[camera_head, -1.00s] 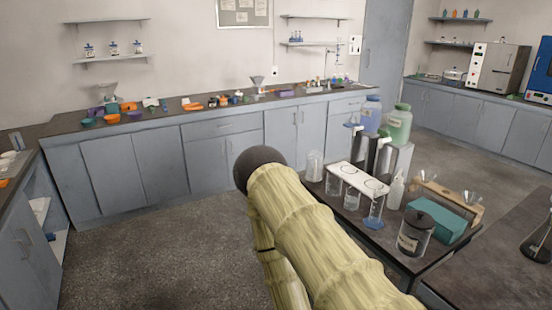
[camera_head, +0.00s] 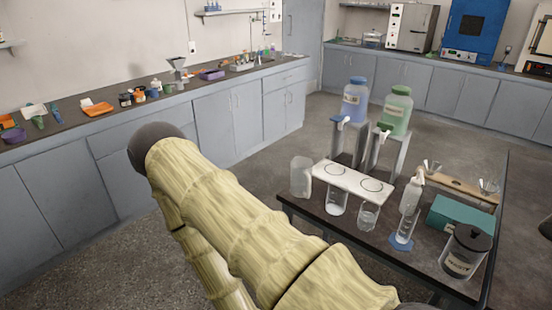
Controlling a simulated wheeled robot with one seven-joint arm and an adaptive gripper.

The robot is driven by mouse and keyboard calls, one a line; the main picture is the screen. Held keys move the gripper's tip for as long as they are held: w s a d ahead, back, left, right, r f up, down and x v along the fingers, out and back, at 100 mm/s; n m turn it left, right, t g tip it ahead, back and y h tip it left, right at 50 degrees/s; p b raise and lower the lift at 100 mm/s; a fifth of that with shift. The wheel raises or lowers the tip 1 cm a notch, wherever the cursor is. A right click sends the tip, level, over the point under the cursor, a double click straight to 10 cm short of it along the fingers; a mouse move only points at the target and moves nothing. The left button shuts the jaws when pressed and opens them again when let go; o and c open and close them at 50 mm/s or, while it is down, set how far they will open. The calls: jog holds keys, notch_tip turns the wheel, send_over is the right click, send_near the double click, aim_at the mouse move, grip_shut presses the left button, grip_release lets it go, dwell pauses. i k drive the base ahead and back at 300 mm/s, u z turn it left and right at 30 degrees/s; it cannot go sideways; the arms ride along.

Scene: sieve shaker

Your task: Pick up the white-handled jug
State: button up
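I cannot clearly pick out a white-handled jug. A frosted, translucent jug-like vessel (camera_head: 301,177) stands upright at the near left corner of the dark side table (camera_head: 318,213), left of a white rack. No handle can be made out on it. My pale, ridged arm crosses the foreground from the lower right to a dark rounded joint at the upper left. My gripper is not in view, so its state does not show.
The table holds a white two-hole rack (camera_head: 354,180) with clear beakers, a measuring cylinder (camera_head: 406,225), a teal box (camera_head: 460,216) and a dark-lidded jar (camera_head: 465,252). Blue (camera_head: 355,100) and green (camera_head: 396,112) spigot containers stand on grey risers. The counter (camera_head: 110,120) is cluttered; floor between is clear.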

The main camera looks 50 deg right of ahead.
aim_at(301, 168)
jog(key=i, duration=3.3)
jog(key=z, duration=4.1)
